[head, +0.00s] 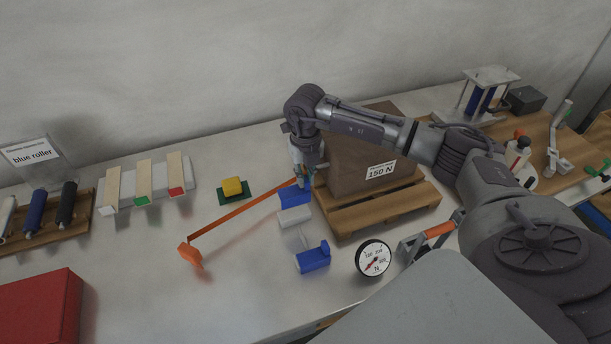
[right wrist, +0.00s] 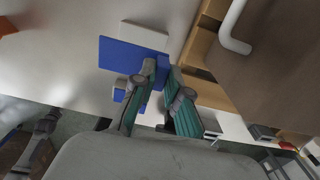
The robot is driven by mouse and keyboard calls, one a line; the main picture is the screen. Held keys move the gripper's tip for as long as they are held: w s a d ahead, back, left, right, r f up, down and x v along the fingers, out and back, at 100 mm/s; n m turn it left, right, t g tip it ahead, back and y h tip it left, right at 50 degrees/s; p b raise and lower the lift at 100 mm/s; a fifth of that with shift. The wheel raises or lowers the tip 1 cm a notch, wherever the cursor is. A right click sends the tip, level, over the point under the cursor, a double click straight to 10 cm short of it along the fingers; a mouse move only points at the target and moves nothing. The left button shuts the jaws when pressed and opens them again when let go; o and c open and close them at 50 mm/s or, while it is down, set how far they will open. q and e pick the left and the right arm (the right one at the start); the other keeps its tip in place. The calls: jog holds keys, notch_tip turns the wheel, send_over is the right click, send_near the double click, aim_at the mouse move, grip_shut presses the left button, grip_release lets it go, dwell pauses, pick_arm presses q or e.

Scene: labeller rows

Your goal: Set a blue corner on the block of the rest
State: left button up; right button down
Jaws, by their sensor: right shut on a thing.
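My right gripper (head: 306,178) is shut on a blue corner (head: 294,195), low over the table just left of the box. In the right wrist view the gripper (right wrist: 163,70) has the blue corner (right wrist: 124,54) at its fingertips. A white block (head: 295,217) is right beside the held corner; it also shows in the right wrist view (right wrist: 145,35). I cannot tell whether the two touch. A second blue corner (head: 313,259) stands on the table nearer me.
A brown box (head: 350,160) labelled 150 N sits on a wooden pallet (head: 400,208) right of the gripper. An orange strip (head: 240,211) runs from an orange piece (head: 191,256) toward the held corner. A round gauge (head: 373,259) stands in front.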

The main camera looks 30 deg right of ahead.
jog(key=shift+f+b, duration=1.85)
jog(key=shift+f, duration=0.85)
jog(key=shift+f+b, duration=1.7)
jog(key=shift+f, duration=0.3)
jog(key=c, duration=1.6)
grip_release()
jog(key=shift+c, duration=0.2)
jog(key=o, duration=0.5)
jog(key=shift+o, duration=0.2)
jog(key=shift+r, duration=0.1)
notch_tip(320, 180, up, 12)
jog(key=shift+f, duration=0.1)
